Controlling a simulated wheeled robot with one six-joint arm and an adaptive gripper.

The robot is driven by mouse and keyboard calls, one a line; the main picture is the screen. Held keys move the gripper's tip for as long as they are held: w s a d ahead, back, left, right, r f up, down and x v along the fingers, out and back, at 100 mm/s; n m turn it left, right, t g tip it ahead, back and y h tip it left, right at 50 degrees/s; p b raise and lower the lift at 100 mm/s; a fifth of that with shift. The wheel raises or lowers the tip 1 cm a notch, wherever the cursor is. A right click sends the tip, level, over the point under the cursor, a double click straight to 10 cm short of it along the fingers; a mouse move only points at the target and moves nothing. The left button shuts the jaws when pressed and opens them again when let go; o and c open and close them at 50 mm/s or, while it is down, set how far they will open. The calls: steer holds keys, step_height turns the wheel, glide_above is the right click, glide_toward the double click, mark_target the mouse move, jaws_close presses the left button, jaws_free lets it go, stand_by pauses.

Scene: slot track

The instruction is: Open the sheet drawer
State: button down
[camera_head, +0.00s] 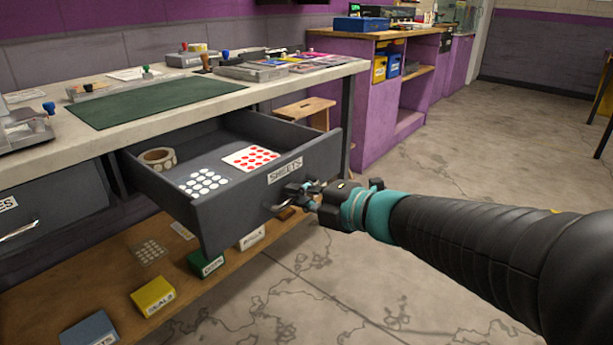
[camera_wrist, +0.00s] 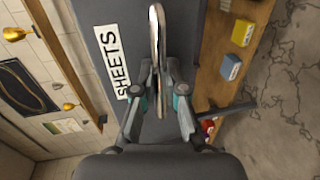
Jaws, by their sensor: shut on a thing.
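The sheet drawer (camera_head: 230,222) is dark grey with a white label reading "SHEETS" (camera_head: 285,171). It stands pulled well out from under the bench. Inside it lie a sheet of white dots (camera_head: 203,182), a sheet of red dots (camera_head: 251,157) and a tape roll (camera_head: 157,159). My gripper (camera_head: 300,194) is at the drawer front, shut on the metal handle (camera_wrist: 157,50). In the wrist view, my gripper (camera_wrist: 160,98) has one finger on each side of the handle, next to the label. The fingers partly hide the handle in the head view.
The workbench top (camera_head: 335,69) holds a green mat (camera_head: 150,101), stamps and trays. Another drawer (camera_head: 50,215) is at the left, shut. The low wooden shelf (camera_head: 110,285) holds small labelled boxes, including a yellow one (camera_head: 153,296). A wooden stool (camera_head: 306,108) stands behind the drawer. Open floor lies at the right.

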steer(key=c, duration=1.5)
jaws_free()
steer(key=shift+d, duration=0.1)
steer(key=v, duration=1.2)
